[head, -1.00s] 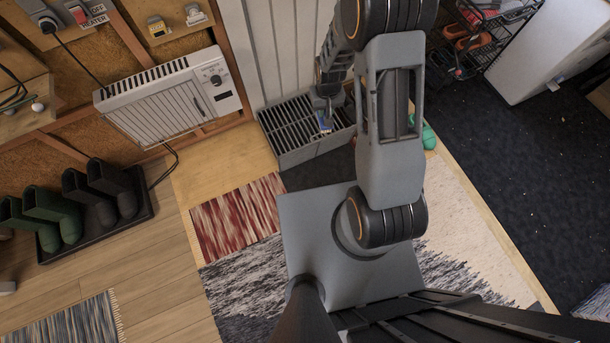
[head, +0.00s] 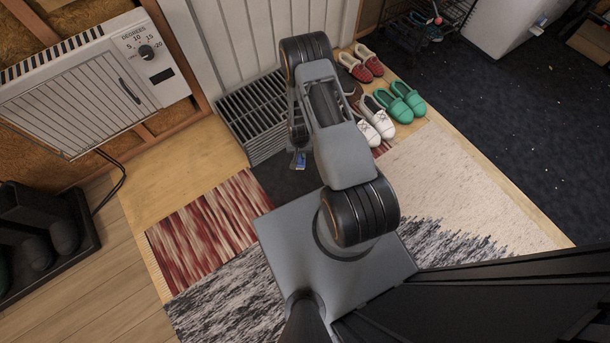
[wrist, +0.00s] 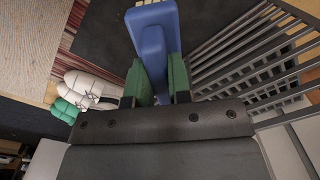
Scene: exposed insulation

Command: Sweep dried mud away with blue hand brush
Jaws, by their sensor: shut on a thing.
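The blue hand brush (wrist: 153,40) is in my gripper (wrist: 158,82), held between the two green finger pads in the wrist view. Its far end points over a dark mat (wrist: 104,33). In the head view the brush (head: 300,161) is small, just past the front corner of the metal grate (head: 248,118) and above the dark mat (head: 290,186). My own arm covers part of this area. I cannot make out dried mud in either view, nor whether the brush touches the mat.
Green slippers (head: 401,101), white slippers (head: 377,120) and red slippers (head: 366,64) stand right of my arm. A heater (head: 95,80) hangs on the left wall, with dark boots (head: 40,220) below. A red striped rug (head: 203,225) lies left of the mat.

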